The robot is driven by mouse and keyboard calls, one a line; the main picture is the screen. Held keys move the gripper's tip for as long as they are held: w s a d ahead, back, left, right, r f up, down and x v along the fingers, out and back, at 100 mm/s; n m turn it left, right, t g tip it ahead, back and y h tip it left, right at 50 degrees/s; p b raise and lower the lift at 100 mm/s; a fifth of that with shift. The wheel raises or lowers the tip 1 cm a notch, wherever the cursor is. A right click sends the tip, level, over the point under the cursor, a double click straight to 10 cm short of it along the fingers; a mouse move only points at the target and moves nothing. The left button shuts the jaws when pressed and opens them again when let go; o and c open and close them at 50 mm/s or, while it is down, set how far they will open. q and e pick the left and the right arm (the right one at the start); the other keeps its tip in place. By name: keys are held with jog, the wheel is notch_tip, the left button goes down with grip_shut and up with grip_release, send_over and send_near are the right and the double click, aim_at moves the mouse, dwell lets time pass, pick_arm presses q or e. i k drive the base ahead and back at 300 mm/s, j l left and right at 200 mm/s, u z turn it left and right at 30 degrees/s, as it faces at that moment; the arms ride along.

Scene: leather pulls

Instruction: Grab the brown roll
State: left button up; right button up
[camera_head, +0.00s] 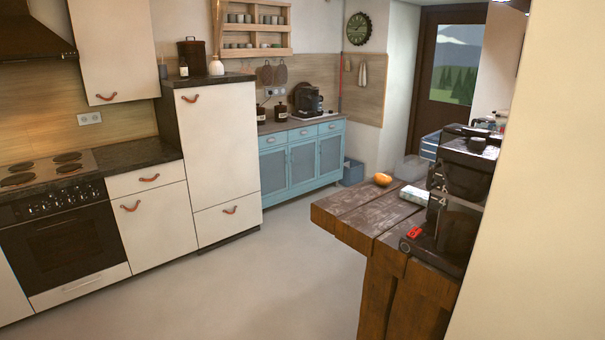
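A small rounded orange-brown item (382,179), which looks like the roll, lies at the far left part of the wooden table (352,212). It is small in the picture and its exact kind is hard to tell. Nothing touches it from above. Neither of my grippers is in view.
On the table stand a white patterned packet (414,195), a dark coffee machine (462,190) and a small red item (414,232). A wall (535,220) closes off the right. Cabinets and a stove (58,245) line the left. The grey floor (255,275) between is clear.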

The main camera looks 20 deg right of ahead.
aim_at(381, 179)
jog(key=i+j+z, duration=0.1)
jog(key=i+z, duration=0.3)
jog(key=i+j+z, duration=0.4)
jog(key=i, duration=0.2)
jog(key=i+j+z, duration=0.4)
jog(key=i+l, duration=0.05)
jog(key=i, duration=0.05)
